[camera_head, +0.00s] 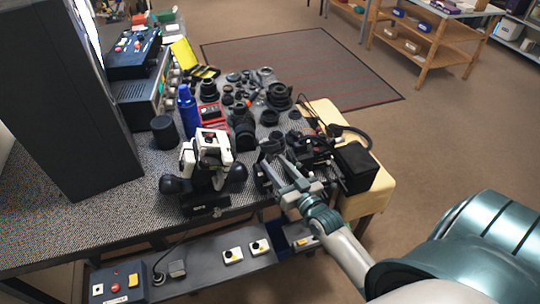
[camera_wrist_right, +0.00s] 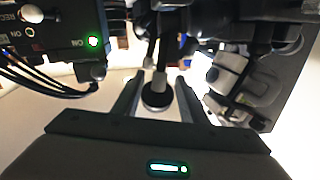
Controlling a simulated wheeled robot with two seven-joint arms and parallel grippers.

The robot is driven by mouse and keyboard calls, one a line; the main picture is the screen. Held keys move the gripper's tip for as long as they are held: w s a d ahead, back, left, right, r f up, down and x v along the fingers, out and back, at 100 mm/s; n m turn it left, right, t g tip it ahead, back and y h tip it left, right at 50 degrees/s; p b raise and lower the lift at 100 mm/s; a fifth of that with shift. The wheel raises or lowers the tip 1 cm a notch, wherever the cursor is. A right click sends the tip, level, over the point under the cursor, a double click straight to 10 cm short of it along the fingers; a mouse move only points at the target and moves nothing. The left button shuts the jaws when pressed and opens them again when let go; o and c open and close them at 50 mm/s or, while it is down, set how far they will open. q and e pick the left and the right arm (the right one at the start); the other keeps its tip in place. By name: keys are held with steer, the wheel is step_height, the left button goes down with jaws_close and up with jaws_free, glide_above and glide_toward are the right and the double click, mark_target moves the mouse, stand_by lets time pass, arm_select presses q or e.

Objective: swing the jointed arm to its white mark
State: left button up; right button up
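My right gripper (camera_head: 276,160) reaches over the near right of the table, beside a cluster of black jointed parts (camera_head: 312,148). In the right wrist view its two grey fingers (camera_wrist_right: 158,98) stand apart. A dark rod with a pale grey tip (camera_wrist_right: 159,80) and a round black end lies between them in the picture; I cannot tell whether they touch it. Dark links and a grey joint (camera_wrist_right: 228,72) show beyond the fingers. I cannot tell which link is the jointed arm, and I cannot make out the white mark. My left gripper is not in view.
A black-and-white device (camera_head: 206,160) stands left of the gripper. A black box (camera_head: 355,167) stands at right on a yellow stand (camera_head: 376,193). A control box with a green light (camera_wrist_right: 60,40) is close left in the wrist view. Lens parts (camera_head: 240,90) crowd the table behind.

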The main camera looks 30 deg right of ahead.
mark_target(272, 160)
steer(key=shift+w+p, duration=0.3)
steer(key=shift+w, duration=1.6)
jaws_close()
